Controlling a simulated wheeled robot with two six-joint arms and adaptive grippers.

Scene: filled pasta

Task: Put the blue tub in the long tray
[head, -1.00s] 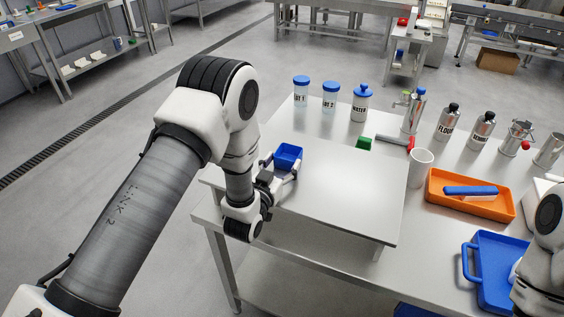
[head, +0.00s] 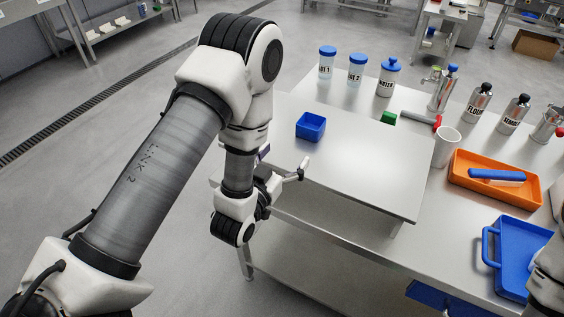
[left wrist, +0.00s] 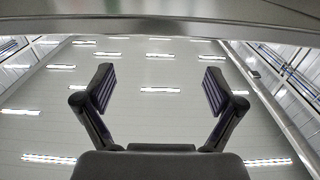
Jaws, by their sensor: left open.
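The blue tub (head: 310,126) is a small open square box. It stands upright on the raised steel board in the head view. My left gripper (head: 284,162) is at the board's near left edge, below and left of the tub in the picture, and apart from it. Its two fingers are spread and empty, as the left wrist view also shows (left wrist: 160,88). The tub is not in the left wrist view. An orange long tray (head: 463,181) lies on the table at the right with a blue-topped object in it. My right gripper is out of view.
The raised board (head: 365,160) is otherwise clear. A white cup (head: 445,146) stands between board and orange tray. A blue handled tray (head: 512,258) lies at lower right.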

